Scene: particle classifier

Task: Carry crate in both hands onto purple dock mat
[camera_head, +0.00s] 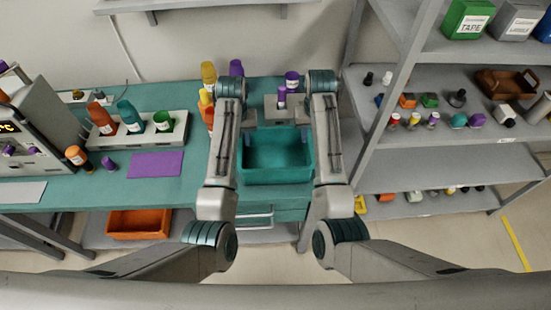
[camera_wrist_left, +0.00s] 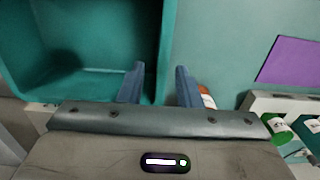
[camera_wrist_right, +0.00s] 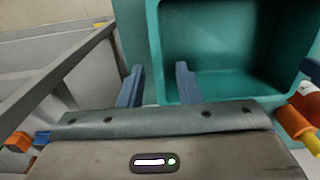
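The teal open crate (camera_head: 277,177) stands on the table between my two arms and looks empty. The purple dock mat (camera_head: 155,164) lies flat and bare on the table to the left; it also shows in the left wrist view (camera_wrist_left: 290,62). My left gripper (camera_wrist_left: 160,84) is open, with one finger on the inner side and one on the outer side of the crate's left wall. My right gripper (camera_wrist_right: 158,82) is open at the crate's right wall in the same way. Visible gaps remain between fingers and walls. In the head view my forearms largely hide both grippers.
A rack (camera_head: 172,127) with several bottles stands behind the mat. An orange bottle (camera_head: 78,156) and a small purple piece (camera_head: 108,163) stand left of it. More bottles and a grey holder (camera_head: 270,108) are behind the crate. A shelf unit (camera_head: 420,178) stands right.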

